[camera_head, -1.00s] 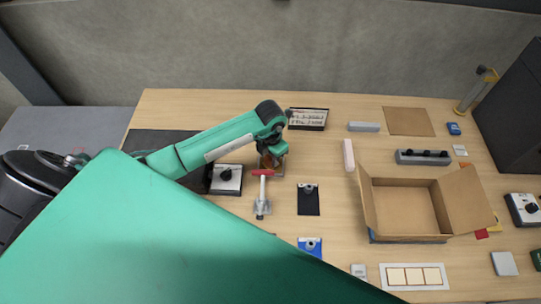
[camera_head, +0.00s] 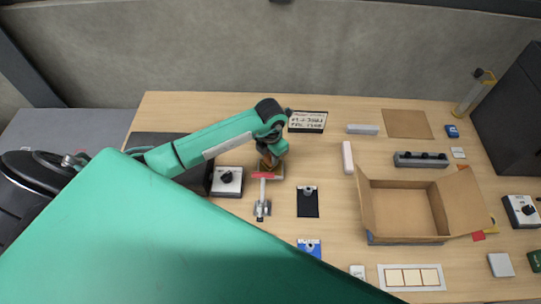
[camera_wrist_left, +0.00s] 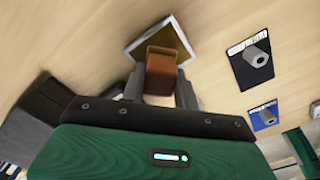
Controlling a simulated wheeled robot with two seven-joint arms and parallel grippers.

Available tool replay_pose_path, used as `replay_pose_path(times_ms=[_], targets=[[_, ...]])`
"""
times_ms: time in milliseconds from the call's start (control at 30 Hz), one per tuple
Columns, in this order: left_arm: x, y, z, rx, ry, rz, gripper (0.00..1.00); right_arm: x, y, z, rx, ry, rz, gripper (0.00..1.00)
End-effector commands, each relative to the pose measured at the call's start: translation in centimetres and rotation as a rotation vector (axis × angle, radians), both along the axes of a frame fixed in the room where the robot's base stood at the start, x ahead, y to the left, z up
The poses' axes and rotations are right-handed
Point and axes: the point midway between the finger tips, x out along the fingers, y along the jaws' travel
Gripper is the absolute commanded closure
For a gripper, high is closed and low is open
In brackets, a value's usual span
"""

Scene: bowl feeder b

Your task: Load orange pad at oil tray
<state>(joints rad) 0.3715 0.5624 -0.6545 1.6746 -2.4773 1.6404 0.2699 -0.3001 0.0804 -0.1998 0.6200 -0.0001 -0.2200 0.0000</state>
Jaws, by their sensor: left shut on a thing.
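My left gripper (camera_head: 270,160) is shut on the orange pad, a brown-orange block that shows between the fingers in the left wrist view (camera_wrist_left: 161,75). The oil tray (camera_wrist_left: 181,33) is a small square tray with a pale rim and a dark yellowish inside. The pad's far end lies over the tray in that view. I cannot tell whether it touches the tray floor. In the head view the gripper and wrist hide most of the tray (camera_head: 279,174). My right gripper is not in view.
A red-handled clamp (camera_head: 263,208) stands just in front of the tray. A knob box (camera_head: 227,181) is to its left, and a black plate (camera_head: 308,204) and a blue plate (camera_head: 309,247) to its right. An open cardboard box (camera_head: 405,210) stands further right. My green arm covers the front left.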

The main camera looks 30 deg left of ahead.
Motion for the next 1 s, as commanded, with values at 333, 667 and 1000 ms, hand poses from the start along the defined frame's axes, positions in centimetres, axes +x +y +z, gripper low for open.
replay_pose_path(times_ms=[333,667,1000], targets=[[0.1,0.0,3.2,-0.001,-0.002,0.000,0.88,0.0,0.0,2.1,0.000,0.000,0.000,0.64],[0.0,0.0,4.8,-0.002,-0.002,0.000,0.88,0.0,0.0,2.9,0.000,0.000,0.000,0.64],[0.1,0.0,4.7,-0.002,-0.002,0.000,0.88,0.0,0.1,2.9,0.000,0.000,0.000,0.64]])
